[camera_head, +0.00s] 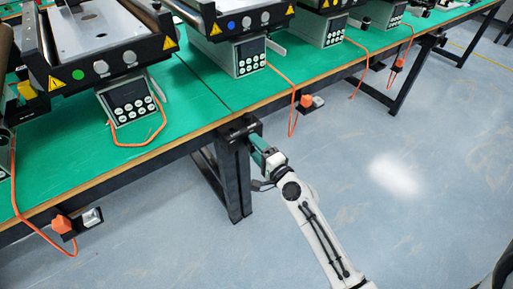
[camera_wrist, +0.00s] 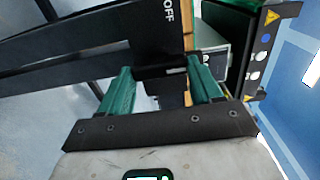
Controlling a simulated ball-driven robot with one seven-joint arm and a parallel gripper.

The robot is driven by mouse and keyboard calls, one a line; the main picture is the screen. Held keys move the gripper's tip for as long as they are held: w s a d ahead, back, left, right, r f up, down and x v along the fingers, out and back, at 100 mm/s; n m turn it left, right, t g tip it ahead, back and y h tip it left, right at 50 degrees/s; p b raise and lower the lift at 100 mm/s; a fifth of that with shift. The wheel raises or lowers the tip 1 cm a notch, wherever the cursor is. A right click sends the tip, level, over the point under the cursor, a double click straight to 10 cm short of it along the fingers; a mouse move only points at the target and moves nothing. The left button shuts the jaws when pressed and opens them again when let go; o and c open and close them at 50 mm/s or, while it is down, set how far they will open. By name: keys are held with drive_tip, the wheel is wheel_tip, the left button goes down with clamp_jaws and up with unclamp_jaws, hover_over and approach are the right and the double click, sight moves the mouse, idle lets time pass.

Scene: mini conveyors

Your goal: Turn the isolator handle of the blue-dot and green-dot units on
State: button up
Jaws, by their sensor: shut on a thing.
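The green-dot unit (camera_head: 78,75) stands on the left of the bench in the head view, and the blue-dot unit (camera_head: 232,24) stands to its right. My gripper (camera_head: 258,143) is at the bench's front edge, at a black isolator box (camera_head: 238,128) above a table leg. In the wrist view my gripper (camera_wrist: 160,68) has its green fingers on both sides of a black isolator handle (camera_wrist: 160,73), shut on it. A black plate (camera_wrist: 110,30) above it reads OFF. The fingers partly hide the handle, so its exact angle is unclear.
A black table leg (camera_head: 234,180) stands just left of my arm. More conveyor units (camera_head: 325,28) stand further right. The floor in front is clear.

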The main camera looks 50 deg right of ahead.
idle(0.3)
drive_tip(key=o, duration=1.1)
drive_tip(key=shift+c, duration=0.2)
drive_tip(key=shift+s, duration=0.1)
drive_tip(key=b+v, duration=0.2)
drive_tip(key=v, duration=0.8)
drive_tip(key=shift+s, duration=0.35)
